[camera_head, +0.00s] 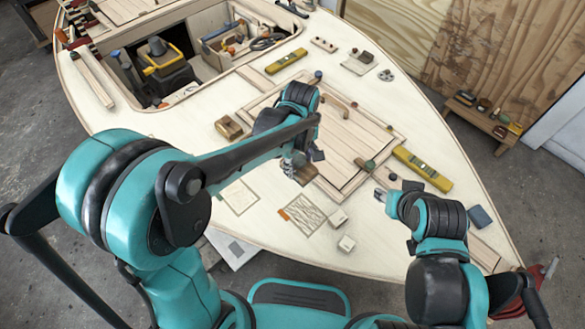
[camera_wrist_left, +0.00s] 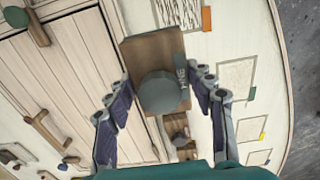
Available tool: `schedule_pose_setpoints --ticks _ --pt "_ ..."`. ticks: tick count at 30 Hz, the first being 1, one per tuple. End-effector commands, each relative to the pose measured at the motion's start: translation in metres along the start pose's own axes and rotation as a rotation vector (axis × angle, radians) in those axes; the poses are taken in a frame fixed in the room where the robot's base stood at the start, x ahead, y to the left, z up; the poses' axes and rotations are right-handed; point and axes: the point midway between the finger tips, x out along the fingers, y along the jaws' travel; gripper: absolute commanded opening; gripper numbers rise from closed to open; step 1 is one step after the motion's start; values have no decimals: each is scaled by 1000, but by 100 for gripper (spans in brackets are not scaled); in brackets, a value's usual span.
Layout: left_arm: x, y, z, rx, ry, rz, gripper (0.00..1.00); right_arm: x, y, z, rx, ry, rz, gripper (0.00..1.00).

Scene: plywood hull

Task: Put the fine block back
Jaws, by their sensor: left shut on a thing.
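The fine block (camera_wrist_left: 150,50) is a brown wooden block with a round dark grey knob and a grey-green tag that seems to read FINE. My left gripper (camera_wrist_left: 160,95) has its fingers on both sides of it and is shut on it. In the head view the left gripper (camera_head: 301,163) is over the hatch's near edge, and the block (camera_head: 306,175) shows partly below it. Whether the block touches the deck is unclear. My right gripper (camera_head: 381,195) is to the right, over the deck near the hatch; its fingers are too small to judge.
Outlined patches lie on the near deck: a hatched one with an orange tag (camera_head: 303,214) and a plain one (camera_head: 238,197). A yellow level (camera_head: 422,168) lies right of the hatch (camera_head: 345,150). A wooden block (camera_head: 228,128) lies left.

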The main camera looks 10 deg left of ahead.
Motion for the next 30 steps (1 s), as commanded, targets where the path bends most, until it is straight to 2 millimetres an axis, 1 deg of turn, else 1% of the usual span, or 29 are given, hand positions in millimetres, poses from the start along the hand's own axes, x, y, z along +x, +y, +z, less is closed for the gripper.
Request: schedule_pose_setpoints --ticks 2,4,12,15,18,22,28,30 --pt "7 -2 -8 -9 0 0 22 4 0 3 0 0 0 40" --pt "16 -4 -21 -11 0 0 22 8 0 6 0 0 0 40" --pt "55 -10 -85 -10 0 0 22 28 0 20 0 0 0 40" --pt "64 -12 -101 -8 0 0 22 32 0 23 0 0 0 40" --pt "68 -13 -111 -6 0 0 22 34 0 24 0 0 0 40" --pt "74 -14 -114 -4 0 0 22 36 0 26 0 0 0 40" --pt "104 -14 -114 -4 0 0 22 49 0 35 0 0 0 40" --pt "110 -14 -114 -4 0 0 22 51 0 37 0 0 0 40"
